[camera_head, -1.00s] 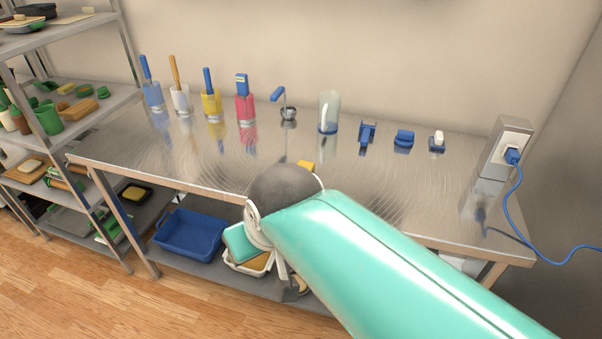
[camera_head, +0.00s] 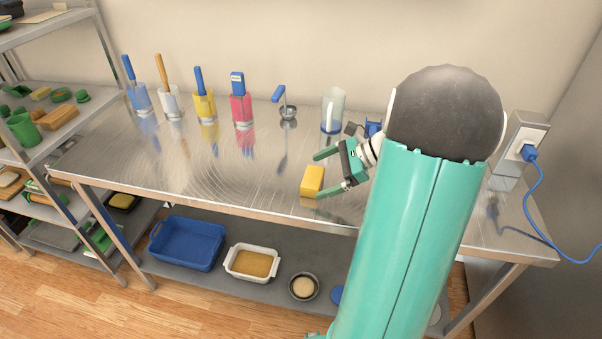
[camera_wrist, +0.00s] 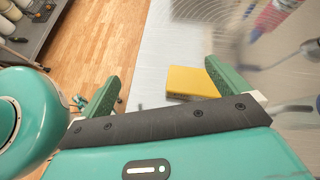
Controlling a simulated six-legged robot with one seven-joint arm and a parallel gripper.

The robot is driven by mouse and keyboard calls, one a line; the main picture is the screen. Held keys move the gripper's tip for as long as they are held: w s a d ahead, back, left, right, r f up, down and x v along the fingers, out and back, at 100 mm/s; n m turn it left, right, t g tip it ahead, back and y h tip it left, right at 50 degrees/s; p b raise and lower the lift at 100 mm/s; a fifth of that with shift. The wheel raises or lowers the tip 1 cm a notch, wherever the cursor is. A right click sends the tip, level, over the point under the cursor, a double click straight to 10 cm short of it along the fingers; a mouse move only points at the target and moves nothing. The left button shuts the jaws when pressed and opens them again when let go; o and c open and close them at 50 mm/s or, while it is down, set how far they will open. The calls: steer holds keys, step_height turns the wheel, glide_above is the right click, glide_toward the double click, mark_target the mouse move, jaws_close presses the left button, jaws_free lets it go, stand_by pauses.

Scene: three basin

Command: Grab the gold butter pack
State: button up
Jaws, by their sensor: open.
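The gold butter pack (camera_head: 312,181) is a small yellow block lying on the steel table (camera_head: 235,175), near its front edge. In the wrist view the butter pack (camera_wrist: 191,82) shows ahead of the palm, between the two green fingers and closer to the right one. My gripper (camera_head: 322,174) is open and empty, with its fingers pointing left, just right of the pack. In the wrist view my gripper (camera_wrist: 160,80) has its fingers wide apart. I cannot tell whether a finger touches the pack.
Several coloured cups with handled tools, such as the red one (camera_head: 241,108), stand along the back. A clear jug (camera_head: 333,108) stands behind my gripper. A blue basin (camera_head: 187,244) and white dish (camera_head: 252,262) sit on the lower shelf. The table left of the pack is clear.

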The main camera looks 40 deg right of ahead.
mark_target(316, 177)
steer(key=s+d+f+m+t, duration=0.1)
steer(key=d, duration=0.1)
steer(key=d+f+m+t, duration=0.1)
steer(key=d, duration=0.2)
steer(key=s+d+m+t, duration=0.1)
steer(key=d+m, duration=0.1)
steer(key=shift+s+d+f, duration=0.3)
steer(key=shift+d+f, duration=0.05)
steer(key=shift+f, duration=0.05)
steer(key=x, duration=0.8)
steer(key=shift+w+f, duration=0.15)
steer(key=shift+w, duration=0.05)
steer(key=x, duration=0.5)
steer(key=shift+w+d, duration=0.2)
steer(key=shift+d, duration=0.05)
steer(key=c, duration=0.9)
